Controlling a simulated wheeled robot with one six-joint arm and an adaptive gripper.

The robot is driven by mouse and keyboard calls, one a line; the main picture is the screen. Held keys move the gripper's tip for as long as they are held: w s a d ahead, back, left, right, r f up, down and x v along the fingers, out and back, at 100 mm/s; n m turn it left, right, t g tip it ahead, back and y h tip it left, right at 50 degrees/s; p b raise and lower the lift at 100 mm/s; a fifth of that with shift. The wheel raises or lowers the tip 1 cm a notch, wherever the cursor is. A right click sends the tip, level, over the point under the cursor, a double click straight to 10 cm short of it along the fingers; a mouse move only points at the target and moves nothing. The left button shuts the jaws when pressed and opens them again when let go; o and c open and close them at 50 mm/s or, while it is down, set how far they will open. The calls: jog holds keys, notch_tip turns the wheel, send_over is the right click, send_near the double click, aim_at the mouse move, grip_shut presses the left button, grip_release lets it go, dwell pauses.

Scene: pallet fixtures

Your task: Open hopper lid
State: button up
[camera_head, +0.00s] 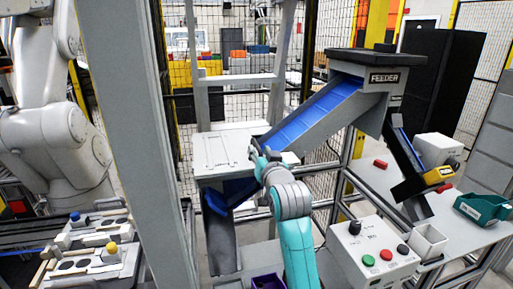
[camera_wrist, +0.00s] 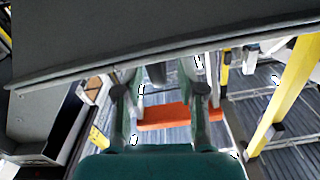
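The likely hopper lid is a flat light-grey panel (camera_head: 226,148) on top of the grey box at the lower end of a blue conveyor. It lies level and looks closed. My gripper (camera_head: 262,156) is at the right side of this panel, near the conveyor's lower end. In the wrist view my gripper (camera_wrist: 159,92) has its two fingers spread apart with nothing held between them. A large dark-grey surface with a lipped edge (camera_wrist: 150,72) fills the top of the wrist view, close to the fingertips. I cannot tell whether they touch it.
The blue conveyor (camera_head: 315,114) slopes up right to the FEEDER box (camera_head: 383,79). A control box (camera_head: 371,250) with buttons, a yellow-ended chute (camera_head: 437,175) and a green bin (camera_head: 482,207) stand at right. A grey post (camera_head: 122,130) rises left of the panel.

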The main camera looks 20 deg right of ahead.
jog(key=shift+w, duration=1.9)
grip_shut()
